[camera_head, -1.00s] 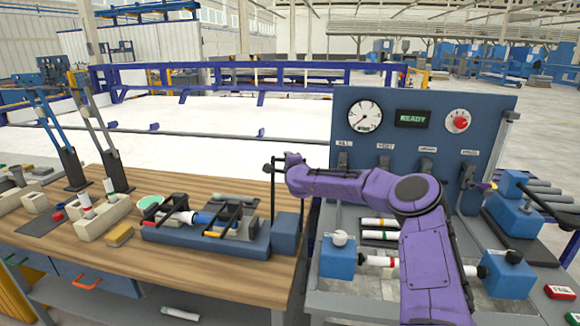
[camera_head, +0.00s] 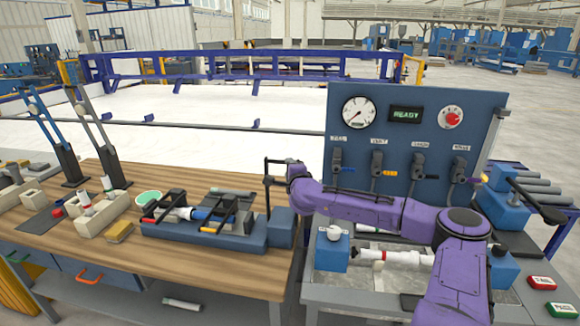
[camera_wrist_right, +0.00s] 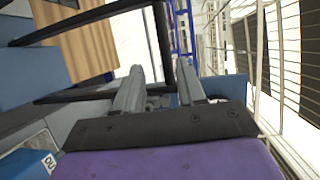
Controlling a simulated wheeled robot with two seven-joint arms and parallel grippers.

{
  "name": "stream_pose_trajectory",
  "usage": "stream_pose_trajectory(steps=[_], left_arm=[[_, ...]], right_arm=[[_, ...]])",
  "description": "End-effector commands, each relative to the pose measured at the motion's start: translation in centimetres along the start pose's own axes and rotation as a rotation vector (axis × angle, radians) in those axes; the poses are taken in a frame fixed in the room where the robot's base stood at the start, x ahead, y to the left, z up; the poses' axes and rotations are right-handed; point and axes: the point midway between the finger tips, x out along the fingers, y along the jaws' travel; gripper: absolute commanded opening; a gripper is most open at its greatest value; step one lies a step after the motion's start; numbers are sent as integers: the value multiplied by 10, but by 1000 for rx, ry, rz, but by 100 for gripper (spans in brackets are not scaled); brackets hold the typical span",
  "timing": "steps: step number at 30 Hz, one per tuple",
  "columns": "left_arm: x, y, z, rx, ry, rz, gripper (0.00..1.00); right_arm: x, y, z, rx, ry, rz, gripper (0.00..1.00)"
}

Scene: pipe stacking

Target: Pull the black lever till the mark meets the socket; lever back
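The black lever (camera_head: 267,195) stands upright at the right end of a blue pipe fixture (camera_head: 205,234) on the wooden bench, with crossbars toward its top. My right gripper (camera_head: 284,172) is at the upper part of the lever. In the right wrist view its two fingers (camera_wrist_right: 160,80) are apart, with a black bar (camera_wrist_right: 161,35) running in line with the gap; contact cannot be told. My left gripper is out of view.
A blue panel (camera_head: 420,120) with a gauge, a READY display and several small levers stands behind my right arm. A white pipe (camera_head: 400,257) lies in a holder on the right bench. Pipe blocks (camera_head: 103,212) and two tall levers stand at the left.

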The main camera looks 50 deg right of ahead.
Motion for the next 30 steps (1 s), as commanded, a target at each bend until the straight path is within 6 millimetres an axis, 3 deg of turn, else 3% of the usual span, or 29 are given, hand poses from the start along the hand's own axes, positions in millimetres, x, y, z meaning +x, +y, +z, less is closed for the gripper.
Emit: stream_pose_trajectory(steps=[4,7,8,14,18,21,26,30], left_arm=[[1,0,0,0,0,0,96],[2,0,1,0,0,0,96],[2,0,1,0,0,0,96],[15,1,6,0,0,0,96],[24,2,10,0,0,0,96],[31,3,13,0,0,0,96],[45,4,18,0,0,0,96],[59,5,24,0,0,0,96]], right_arm=[[0,1,0,0,0,0,36],[0,4,1,-22,1,7,4],[-1,8,2,-42,2,14,0],[-6,63,-5,-333,80,134,0],[-12,98,-25,-579,183,214,0],[-16,112,-41,-753,274,247,0],[-27,115,-57,-1068,453,239,0],[-42,98,-38,-1356,640,122,0]])
